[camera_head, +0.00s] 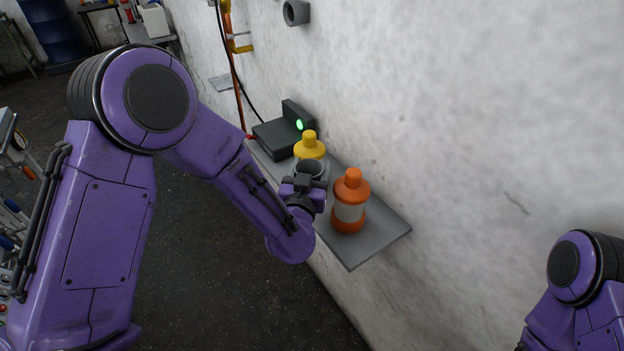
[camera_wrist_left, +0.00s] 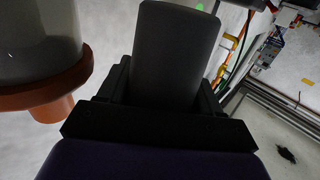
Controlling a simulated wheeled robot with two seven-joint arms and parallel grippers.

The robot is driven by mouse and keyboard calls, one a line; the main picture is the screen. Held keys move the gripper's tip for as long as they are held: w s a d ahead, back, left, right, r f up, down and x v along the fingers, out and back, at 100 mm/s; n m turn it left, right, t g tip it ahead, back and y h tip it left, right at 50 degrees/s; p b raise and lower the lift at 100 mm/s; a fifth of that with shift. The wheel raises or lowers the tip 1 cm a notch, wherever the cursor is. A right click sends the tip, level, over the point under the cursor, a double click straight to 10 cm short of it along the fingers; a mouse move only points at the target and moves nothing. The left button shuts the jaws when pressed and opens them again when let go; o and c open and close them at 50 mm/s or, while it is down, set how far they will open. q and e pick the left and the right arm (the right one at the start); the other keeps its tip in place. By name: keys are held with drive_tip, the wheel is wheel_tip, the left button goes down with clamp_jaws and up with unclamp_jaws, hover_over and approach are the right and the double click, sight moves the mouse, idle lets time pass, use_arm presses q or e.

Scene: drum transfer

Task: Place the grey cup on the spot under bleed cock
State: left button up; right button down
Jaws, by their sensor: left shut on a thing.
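The grey cup (camera_head: 309,169) is at my left gripper (camera_head: 303,186), over the shelf, in front of the yellow bottle. In the left wrist view the cup (camera_wrist_left: 176,50) stands between the two dark fingers of the left gripper (camera_wrist_left: 165,85), which is shut on it. I cannot tell whether the cup touches the shelf. My right arm shows at the lower right in the head view, but its gripper is out of frame. I cannot make out the bleed cock or the spot under it for sure; a small bracket (camera_head: 221,83) and orange pipe (camera_head: 237,90) are on the wall farther back.
The grey shelf (camera_head: 376,241) holds an orange bottle (camera_head: 351,190) close beside the gripper, a yellow bottle (camera_head: 310,146) and a black device (camera_head: 277,137) with a green light. The wall rises behind. Open floor (camera_head: 205,270) lies left of the shelf.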

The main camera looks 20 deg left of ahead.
sight(312, 172)
use_arm(q)
drive_tip(key=w+f, duration=0.2)
drive_tip(key=shift+a+f, duration=0.25)
drive_tip(key=shift+f, duration=0.05)
wheel_tip(312, 172, down, 3)
drive_tip(key=shift+w+f+p, duration=0.15)
drive_tip(key=shift+p, duration=0.3)
drive_tip(key=shift+f, duration=0.1)
drive_tip(key=shift+f+b, duration=0.15)
drive_tip(key=shift+b, duration=0.15)
drive_tip(key=o, duration=1.1)
